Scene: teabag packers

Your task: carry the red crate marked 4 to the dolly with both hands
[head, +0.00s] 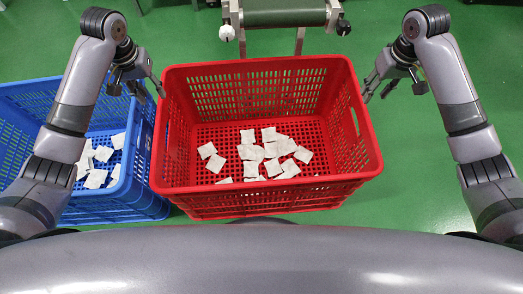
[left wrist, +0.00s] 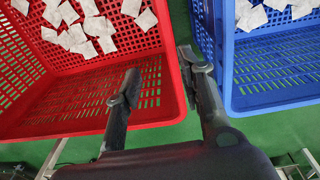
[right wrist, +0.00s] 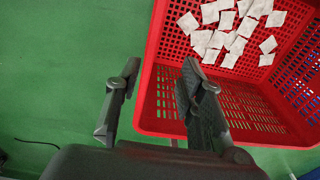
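The red crate (head: 262,187) stands upright in the middle of the head view with several white teabags (head: 270,150) on its floor. No number 4 shows on its visible sides. My left gripper (head: 151,92) is open at the crate's left rim. In the left wrist view (left wrist: 160,62) one finger is over the crate's inside and the other outside, with the red wall between. My right gripper (head: 375,92) is open by the right rim. In the right wrist view (right wrist: 161,66) its fingers appear on either side of the red wall. Contact cannot be told. No dolly is seen.
A blue crate (head: 120,208) with several teabags stands close against the red crate's left side, leaving a narrow gap. A green conveyor end (head: 285,12) on a metal frame is behind the red crate. Green floor (head: 440,150) is clear to the right.

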